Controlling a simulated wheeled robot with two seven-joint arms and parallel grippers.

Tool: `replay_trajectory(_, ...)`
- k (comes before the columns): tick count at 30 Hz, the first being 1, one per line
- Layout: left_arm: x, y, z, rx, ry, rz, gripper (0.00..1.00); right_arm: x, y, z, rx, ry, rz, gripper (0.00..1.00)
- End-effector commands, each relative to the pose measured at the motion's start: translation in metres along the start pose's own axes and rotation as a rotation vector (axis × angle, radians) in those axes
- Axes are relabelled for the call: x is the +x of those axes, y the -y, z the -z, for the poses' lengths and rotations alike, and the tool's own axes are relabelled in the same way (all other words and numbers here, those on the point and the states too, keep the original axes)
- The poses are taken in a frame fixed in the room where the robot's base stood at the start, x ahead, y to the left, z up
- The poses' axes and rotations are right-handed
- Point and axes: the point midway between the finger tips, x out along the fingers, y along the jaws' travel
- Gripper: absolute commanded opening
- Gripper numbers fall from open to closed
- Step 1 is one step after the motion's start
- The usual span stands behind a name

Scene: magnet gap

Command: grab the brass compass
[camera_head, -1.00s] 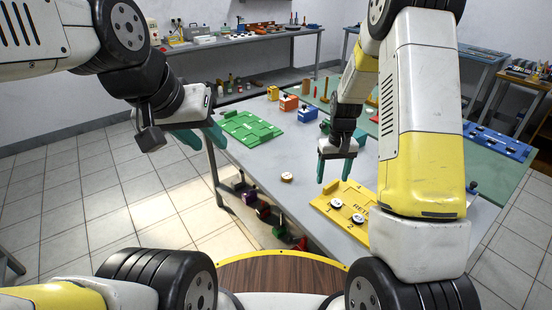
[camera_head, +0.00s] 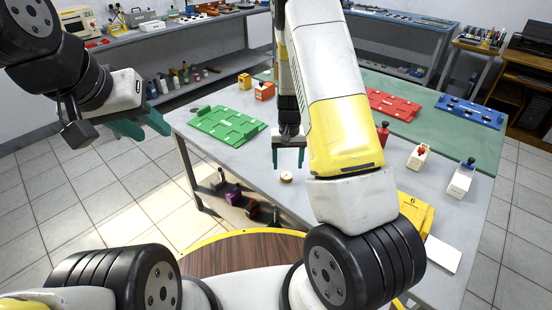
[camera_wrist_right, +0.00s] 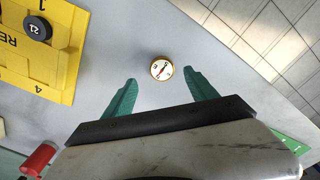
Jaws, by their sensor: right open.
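The brass compass (camera_head: 286,177) is a small round disc lying on the grey table near its front edge. In the right wrist view the compass (camera_wrist_right: 161,69) shows a white dial with a brass rim and a red needle, lying ahead of and between the fingertips. My right gripper (camera_head: 288,166) is open and empty, its teal fingers pointing down just behind the compass. Its fingers also show apart in the right wrist view (camera_wrist_right: 162,82). My left gripper (camera_head: 150,126) hangs at the left, off the table, with its teal fingers seen side-on; nothing shows in it.
A green board (camera_head: 226,126) lies left on the table. A yellow board (camera_head: 413,212) lies right, partly behind my right arm; it shows in the wrist view (camera_wrist_right: 40,50). Red (camera_head: 392,104) and blue (camera_head: 470,112) boards lie farther back. The table around the compass is clear.

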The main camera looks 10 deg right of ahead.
Motion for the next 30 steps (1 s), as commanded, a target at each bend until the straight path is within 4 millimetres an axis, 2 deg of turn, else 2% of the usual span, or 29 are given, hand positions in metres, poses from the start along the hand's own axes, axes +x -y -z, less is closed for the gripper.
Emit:
replay_trajectory(9, 0.000, 0.000, 0.000, 0.000, 0.000, 0.000, 0.36, 0.045, 0.003, 0.002, -0.001, 0.002, 0.000, 0.67)
replay_trajectory(13, 0.000, 0.000, 0.000, 0.000, 0.000, 0.000, 0.36, 0.052, 0.003, 0.002, -0.002, -0.001, 0.001, 0.67)
replay_trajectory(19, 0.000, 0.000, 0.000, 0.000, 0.000, 0.000, 0.36, 0.052, 0.004, 0.003, -0.002, -0.002, 0.001, 0.67)
replay_trajectory(27, 0.000, 0.000, 0.000, 0.000, 0.000, 0.000, 0.36, 0.052, 0.004, 0.002, -0.002, -0.001, 0.001, 0.14)
replay_trajectory(29, 0.000, 0.000, 0.000, 0.000, 0.000, 0.000, 0.36, 0.052, 0.004, 0.002, -0.002, -0.001, 0.001, 0.02)
replay_trajectory(30, 0.000, 0.000, 0.000, 0.000, 0.000, 0.000, 0.36, 0.052, 0.004, 0.002, -0.002, -0.001, 0.001, 0.00)
